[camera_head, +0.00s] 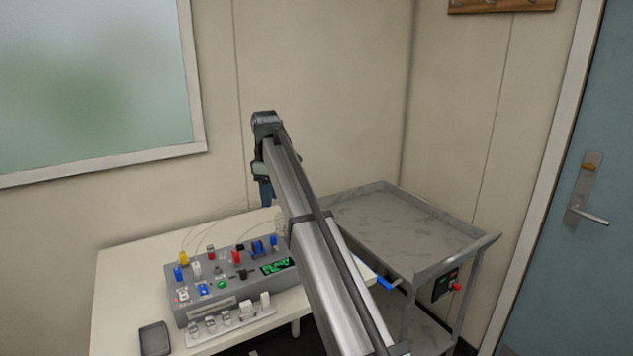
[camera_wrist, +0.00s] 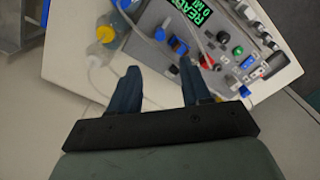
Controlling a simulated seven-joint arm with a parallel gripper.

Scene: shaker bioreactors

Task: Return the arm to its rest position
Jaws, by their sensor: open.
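My gripper (camera_wrist: 158,88) is open in the wrist view, with its two dark blue fingers apart and nothing between them. In the head view my gripper (camera_head: 266,192) hangs from the end of my raised, extended arm, above the back right part of the white table (camera_head: 118,290). The grey control box (camera_head: 228,280) with coloured knobs and a green display stands on that table. In the wrist view the control box (camera_wrist: 160,20) lies beyond the fingertips, with a bottle with a yellowish body (camera_wrist: 104,34) and thin tubing near it.
A grey cart (camera_head: 395,225) with a bare top stands right of the table, partly hidden by my arm. A dark flat object (camera_head: 154,339) and a white rack (camera_head: 230,322) lie at the table's front. Walls are behind; a blue door (camera_head: 590,260) is at right.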

